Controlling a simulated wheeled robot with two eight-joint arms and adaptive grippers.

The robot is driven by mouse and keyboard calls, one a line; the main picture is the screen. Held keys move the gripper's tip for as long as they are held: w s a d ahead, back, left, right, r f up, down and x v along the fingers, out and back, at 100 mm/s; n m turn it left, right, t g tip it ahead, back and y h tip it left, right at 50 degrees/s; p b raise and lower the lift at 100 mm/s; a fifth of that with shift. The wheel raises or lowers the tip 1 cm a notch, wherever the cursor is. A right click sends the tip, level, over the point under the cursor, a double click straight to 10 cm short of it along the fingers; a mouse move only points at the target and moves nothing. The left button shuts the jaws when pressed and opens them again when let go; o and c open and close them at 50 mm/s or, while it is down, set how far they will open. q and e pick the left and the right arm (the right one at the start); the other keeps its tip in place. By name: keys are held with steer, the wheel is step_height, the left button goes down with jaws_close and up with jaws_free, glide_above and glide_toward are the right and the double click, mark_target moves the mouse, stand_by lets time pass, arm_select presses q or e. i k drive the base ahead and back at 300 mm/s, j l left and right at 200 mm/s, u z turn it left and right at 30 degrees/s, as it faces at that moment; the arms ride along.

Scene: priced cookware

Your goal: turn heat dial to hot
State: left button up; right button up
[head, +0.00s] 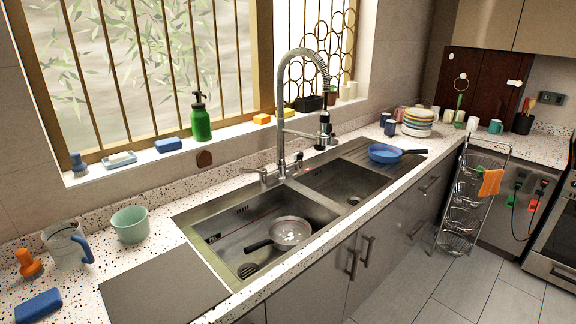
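I cannot make out a heat dial clearly. An oven (556,240) is cut off by the right edge of the head view, and its front shows only in part. Small dark details near its upper edge are too small to tell as dials. A tall spring-hose tap (281,110) stands behind the sink, with a small lever at its base. Neither my left nor my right gripper is in view.
A blue pan (385,153) lies by the right basin. A wire basket rack (465,200) stands on the floor before the right counter. The tiled floor (410,290) in front is clear.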

mark_target(298, 155)
steer(key=u, duration=0.4)
steer(key=i+l+u, duration=0.1)
steer(key=l+u, duration=0.25)
steer(key=i+l+u, duration=0.1)
steer(key=l+u, duration=0.15)
steer(key=u, duration=0.15)
steer(key=l+u, duration=0.35)
